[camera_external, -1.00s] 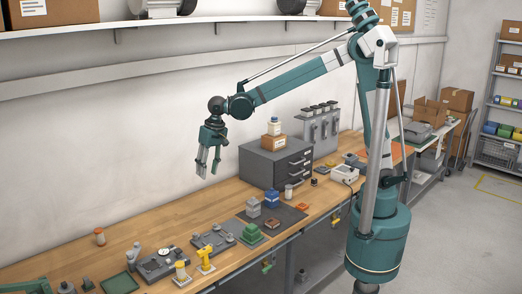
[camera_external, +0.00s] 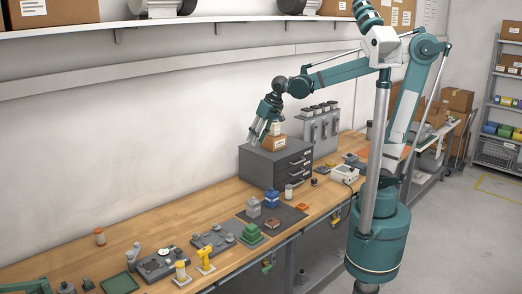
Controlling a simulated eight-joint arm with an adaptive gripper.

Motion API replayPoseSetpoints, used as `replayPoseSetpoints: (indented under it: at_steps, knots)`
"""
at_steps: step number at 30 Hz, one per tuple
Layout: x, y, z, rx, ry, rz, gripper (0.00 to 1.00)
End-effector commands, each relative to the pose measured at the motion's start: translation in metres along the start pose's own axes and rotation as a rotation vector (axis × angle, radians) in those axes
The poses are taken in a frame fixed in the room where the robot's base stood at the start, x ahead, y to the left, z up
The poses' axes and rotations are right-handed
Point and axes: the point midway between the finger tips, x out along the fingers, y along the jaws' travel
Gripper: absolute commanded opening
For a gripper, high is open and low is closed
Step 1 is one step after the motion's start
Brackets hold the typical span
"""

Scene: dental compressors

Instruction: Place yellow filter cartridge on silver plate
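I cannot tell for sure which is the filter cartridge. A grey metallic plate (camera_external: 149,270) with small parts on it lies behind them, and a second grey plate (camera_external: 204,243) lies to its right. Which is the silver plate is unclear. My gripper (camera_external: 258,140) is high, at the drawer cabinet's top in the picture, far from the yellow items. Its fingers look apart and empty.
A dark mat (camera_external: 290,214) holds blue, grey and green items. A green tray (camera_external: 119,284) lies front left.

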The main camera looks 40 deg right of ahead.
Motion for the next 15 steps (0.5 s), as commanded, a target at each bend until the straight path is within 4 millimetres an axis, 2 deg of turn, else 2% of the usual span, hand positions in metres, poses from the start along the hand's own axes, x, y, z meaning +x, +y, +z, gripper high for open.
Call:
replayPoseSetpoints:
  at_steps: [1,3,15]
  knots:
    - [-0.005,0.016,0.004,0.003,0.011,0.004,0.37]
    - [-0.01,0.035,0.009,0.002,0.027,0.007,0.37]
    - [-0.035,0.131,0.047,-0.013,0.12,0.041,0.37]
